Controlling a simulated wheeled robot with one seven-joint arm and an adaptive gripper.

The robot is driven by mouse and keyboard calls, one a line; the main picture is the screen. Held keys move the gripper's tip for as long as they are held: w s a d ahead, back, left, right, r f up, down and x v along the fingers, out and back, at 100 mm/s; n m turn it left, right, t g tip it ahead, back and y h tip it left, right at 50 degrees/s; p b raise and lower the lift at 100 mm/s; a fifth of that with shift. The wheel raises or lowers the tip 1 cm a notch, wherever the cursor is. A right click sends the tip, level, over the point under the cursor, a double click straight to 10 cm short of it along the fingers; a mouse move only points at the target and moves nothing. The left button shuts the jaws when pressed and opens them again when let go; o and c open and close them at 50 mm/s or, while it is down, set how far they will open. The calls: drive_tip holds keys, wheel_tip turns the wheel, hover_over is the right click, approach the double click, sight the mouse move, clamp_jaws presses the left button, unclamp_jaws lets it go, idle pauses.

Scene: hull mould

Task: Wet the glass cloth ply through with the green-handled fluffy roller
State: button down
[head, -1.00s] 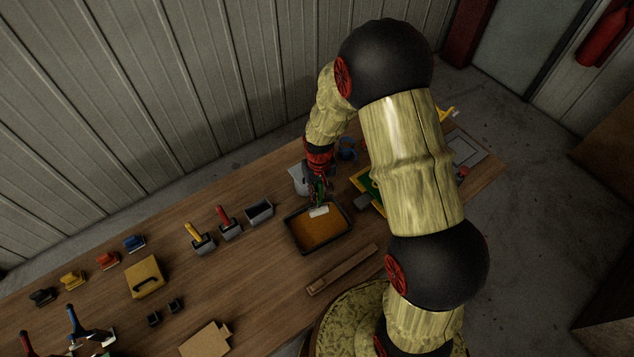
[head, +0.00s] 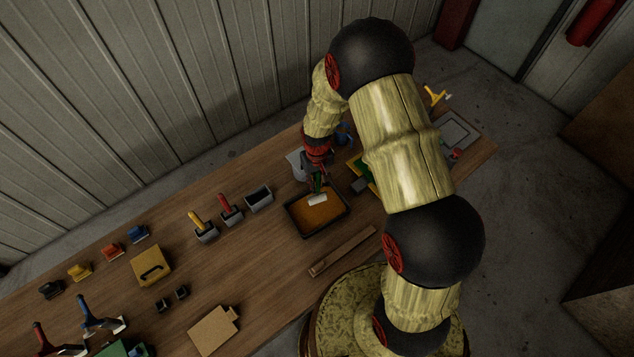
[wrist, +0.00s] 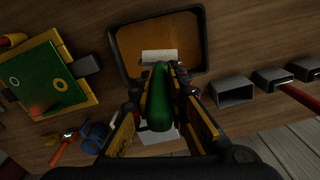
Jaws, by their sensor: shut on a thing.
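My gripper (head: 317,182) is shut on the green handle (wrist: 160,105) of the fluffy roller. The roller's white sleeve (head: 317,199) is over the far part of a dark tray (head: 294,224) with an amber surface inside (head: 318,217). I cannot make out the glass cloth ply for sure; a yellow-edged green board (wrist: 40,80), right of the tray in the head view, is partly hidden by my arm.
An empty dark box (head: 259,198) and red- and yellow-handled tools (head: 205,228) stand left of the tray. A wooden strip (head: 342,251) lies in front of it. A pale container (head: 297,163) and a blue item (head: 344,133) stand behind. A grey framed panel (head: 456,130) lies far right.

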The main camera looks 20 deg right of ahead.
sight(317, 195)
drive_tip(key=shift+f+b, duration=3.1)
drive_tip(key=shift+f, duration=1.1)
drive_tip(key=shift+r+p, duration=1.9)
drive_tip(key=shift+r, duration=1.45)
drive_tip(key=shift+r+p, duration=0.7)
drive_tip(key=shift+r, duration=0.75)
